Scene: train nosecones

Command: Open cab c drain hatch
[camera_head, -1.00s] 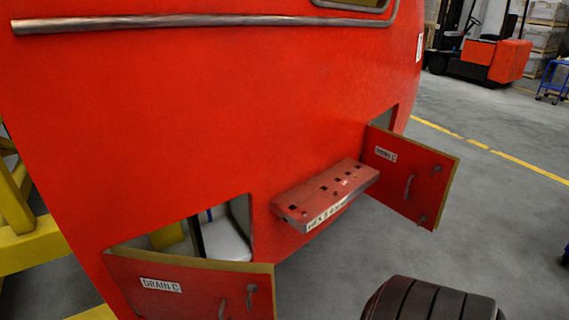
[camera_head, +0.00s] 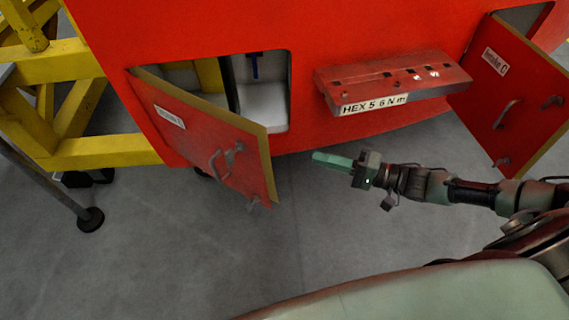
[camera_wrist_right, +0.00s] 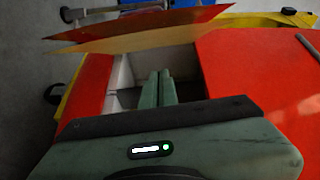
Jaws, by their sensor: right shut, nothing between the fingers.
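The left hatch door (camera_head: 205,135) on the red cab hangs swung outward, showing its opening (camera_head: 262,90) with a white box inside. Its label is blurred in the head view now; it read DRAIN C earlier. My right gripper (camera_head: 318,158) is shut and empty, in the air to the right of this door and below the step, apart from both. In the right wrist view, its shut fingers (camera_wrist_right: 157,88) point toward an opening (camera_wrist_right: 125,75) in the red cab, with a swung-out door (camera_wrist_right: 150,32) beyond. My left gripper is not in view.
A second hatch door (camera_head: 510,95) stands open at the right, its label like Intake C. A red step (camera_head: 395,78) marked HEX 5 6 N m juts out between the doors. A yellow frame (camera_head: 100,150) stands at the left. Grey floor (camera_head: 200,250) lies clear below.

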